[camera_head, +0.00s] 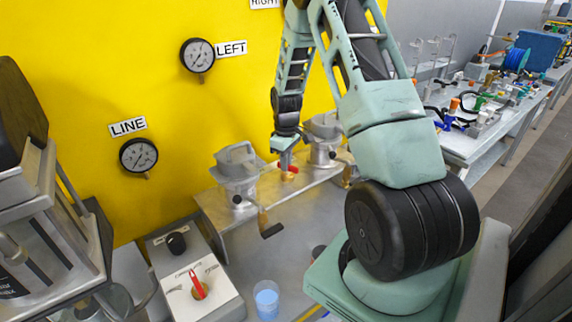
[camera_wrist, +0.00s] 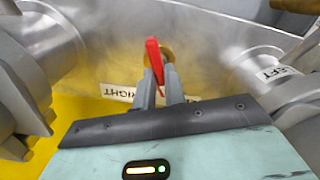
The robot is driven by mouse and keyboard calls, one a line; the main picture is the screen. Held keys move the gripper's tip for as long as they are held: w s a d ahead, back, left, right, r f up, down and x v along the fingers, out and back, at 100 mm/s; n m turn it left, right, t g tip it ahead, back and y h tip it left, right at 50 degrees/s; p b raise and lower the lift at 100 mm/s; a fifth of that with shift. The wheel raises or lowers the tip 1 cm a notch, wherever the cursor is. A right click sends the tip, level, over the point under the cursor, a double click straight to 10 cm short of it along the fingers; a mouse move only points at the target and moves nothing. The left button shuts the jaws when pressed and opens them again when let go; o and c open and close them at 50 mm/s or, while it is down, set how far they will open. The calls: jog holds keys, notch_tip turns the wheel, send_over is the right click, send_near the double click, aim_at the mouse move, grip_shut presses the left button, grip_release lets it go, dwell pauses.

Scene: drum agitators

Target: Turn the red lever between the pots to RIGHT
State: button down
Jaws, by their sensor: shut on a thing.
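The red lever (camera_wrist: 154,60) sits on a round brass hub (camera_wrist: 166,54) on the metal panel between the two pots. My gripper (camera_wrist: 160,80) is shut on the lever, with one finger on each side of it. In the head view my gripper (camera_head: 285,160) reaches down between the left pot (camera_head: 238,168) and the right pot (camera_head: 324,137). A little of the red lever (camera_head: 294,169) shows beside the fingers there. In the wrist view a RIGHT label (camera_wrist: 120,92) lies partly behind the fingers, and a LEFT label (camera_wrist: 277,73) is at the right.
A control box (camera_head: 197,285) with a red handle and black knob stands at the front left. A blue cup (camera_head: 266,298) is beside it. Gauges (camera_head: 198,55) hang on the yellow wall. A crank handle (camera_head: 268,226) juts out below the left pot.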

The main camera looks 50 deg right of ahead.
jog(key=m+b, duration=0.1)
jog(key=m, duration=0.2)
jog(key=shift+d+m, duration=0.1)
jog(key=shift+m, duration=0.3)
jog(key=m, duration=0.3)
jog(key=shift+d+m+b, duration=0.1)
jog(key=shift+m+b, duration=0.2)
jog(key=shift+b, duration=0.05)
jog(key=m, duration=0.6)
jog(key=shift+d, duration=0.1)
jog(key=shift+r+m, duration=0.1)
jog(key=shift+m, duration=0.2)
jog(key=c, duration=1.5)
grip_release()
jog(key=shift+s, duration=0.1)
jog(key=shift+o, duration=0.2)
notch_tip(320, 180, up, 17)
jog(key=b, duration=0.3)
jog(key=shift+r, duration=0.15)
